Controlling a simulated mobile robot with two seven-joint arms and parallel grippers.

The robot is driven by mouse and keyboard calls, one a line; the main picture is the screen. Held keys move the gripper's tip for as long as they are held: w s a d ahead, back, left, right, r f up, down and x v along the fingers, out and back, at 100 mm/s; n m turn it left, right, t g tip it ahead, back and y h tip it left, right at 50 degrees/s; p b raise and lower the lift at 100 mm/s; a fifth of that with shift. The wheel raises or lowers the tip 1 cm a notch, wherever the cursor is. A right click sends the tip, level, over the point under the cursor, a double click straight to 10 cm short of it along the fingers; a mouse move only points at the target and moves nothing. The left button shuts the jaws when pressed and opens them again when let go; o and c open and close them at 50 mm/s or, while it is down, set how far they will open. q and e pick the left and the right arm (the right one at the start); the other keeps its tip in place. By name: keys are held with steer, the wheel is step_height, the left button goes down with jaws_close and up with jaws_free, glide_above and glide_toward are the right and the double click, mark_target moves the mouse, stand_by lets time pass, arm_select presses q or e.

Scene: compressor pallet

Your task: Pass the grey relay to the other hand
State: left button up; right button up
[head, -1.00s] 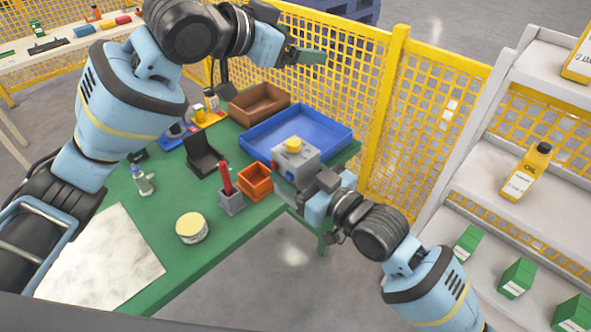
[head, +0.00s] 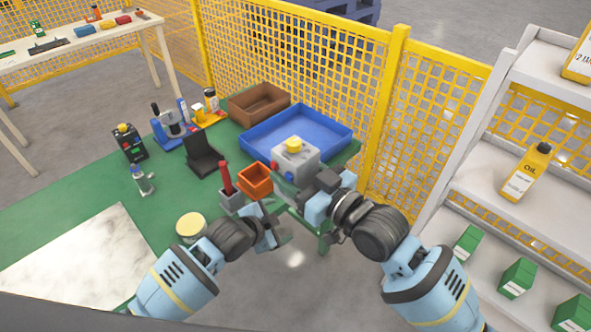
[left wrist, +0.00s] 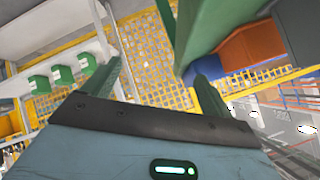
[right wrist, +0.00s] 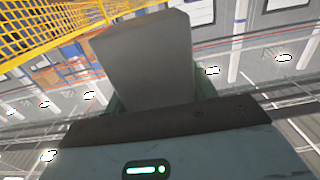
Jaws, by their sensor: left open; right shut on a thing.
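The grey relay (right wrist: 148,62) is a plain grey block between the green fingers of my right gripper (right wrist: 152,100) in the right wrist view.
The grey box (head: 297,155) has red and blue buttons. A blue tray (head: 330,120), brown bin (head: 258,103), orange bin (head: 256,180), red-handled tool in a holder (head: 228,185) and round tin (head: 190,226) stand on the green table (head: 75,205). White shelves (head: 490,205) stand right.

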steer(key=shift+r, duration=0.1)
arm_select(q)
steer(key=s+f+n+g, duration=0.1)
steer(key=s+f+n, duration=0.3)
steer(key=s+f, duration=0.7)
steer(key=s+a+n+y, duration=0.1)
steer(key=s+a+n, duration=0.2)
steer(key=s+a, duration=0.3)
steer(key=s+a+n+t+y, duration=0.1)
steer(key=s+a+n, duration=0.3)
steer(key=s, duration=0.7)
steer(key=shift+a+r+t+y, duration=0.3)
steer(key=shift+a+r+y, duration=0.1)
steer(key=shift+a+y, duration=0.55)
